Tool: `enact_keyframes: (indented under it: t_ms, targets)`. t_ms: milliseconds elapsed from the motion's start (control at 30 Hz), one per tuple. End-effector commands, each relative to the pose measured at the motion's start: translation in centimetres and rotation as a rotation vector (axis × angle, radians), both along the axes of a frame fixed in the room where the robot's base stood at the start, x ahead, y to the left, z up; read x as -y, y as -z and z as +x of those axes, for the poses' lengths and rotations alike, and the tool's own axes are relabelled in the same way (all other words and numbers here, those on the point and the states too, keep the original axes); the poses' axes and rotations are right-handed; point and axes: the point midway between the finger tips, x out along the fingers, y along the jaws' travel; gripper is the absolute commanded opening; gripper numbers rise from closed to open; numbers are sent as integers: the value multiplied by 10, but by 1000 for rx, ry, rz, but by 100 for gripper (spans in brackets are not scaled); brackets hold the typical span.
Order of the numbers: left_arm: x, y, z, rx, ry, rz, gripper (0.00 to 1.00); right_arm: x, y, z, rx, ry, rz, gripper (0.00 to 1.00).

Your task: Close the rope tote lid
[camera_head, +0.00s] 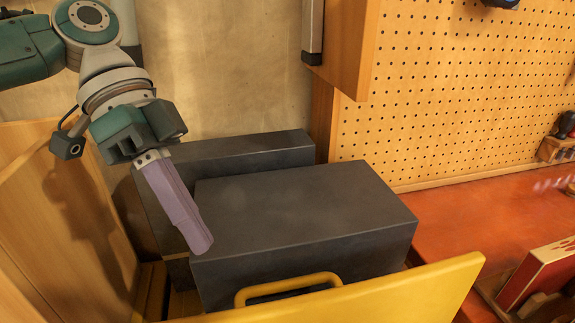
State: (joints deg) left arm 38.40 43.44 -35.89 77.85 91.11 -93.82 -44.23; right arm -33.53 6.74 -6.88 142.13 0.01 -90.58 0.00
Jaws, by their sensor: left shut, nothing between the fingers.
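Two dark grey boxes stand by the wall: a front box (310,210) with a flat top, and a back box (235,150) partly hidden behind it. A yellow panel (430,285) crosses the bottom of the view in front of the front box. A yellow handle (290,285) rises at its upper edge. I cannot tell which piece is the tote lid, and no rope shows. My left gripper (199,240) is shut and empty, its purple fingers pointing down by the front box's left edge. I cannot tell whether they touch it. My right gripper is out of view.
A wooden panel (45,200) stands on the left, close to my left arm. A pegboard (470,90) covers the right wall above a clear stretch of red worktop (470,215). A red-and-white object (545,272) stands at the lower right.

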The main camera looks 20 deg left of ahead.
Motion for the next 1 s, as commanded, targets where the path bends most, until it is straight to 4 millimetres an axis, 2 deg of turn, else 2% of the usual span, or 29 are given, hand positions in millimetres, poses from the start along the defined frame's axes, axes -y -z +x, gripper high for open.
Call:
enact_keyframes:
  t_ms: [200, 400, 600, 1000]
  targets:
    - [25, 31, -8, -2, 3, -1, 0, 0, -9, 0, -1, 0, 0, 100]
    - [38, 50, -12, -1, 0, 1, 0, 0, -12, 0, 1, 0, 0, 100]
    - [41, 56, -13, 1, 1, 1, 0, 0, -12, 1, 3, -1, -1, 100]
    - [42, 53, -15, 13, 1, 9, 0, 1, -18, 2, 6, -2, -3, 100]
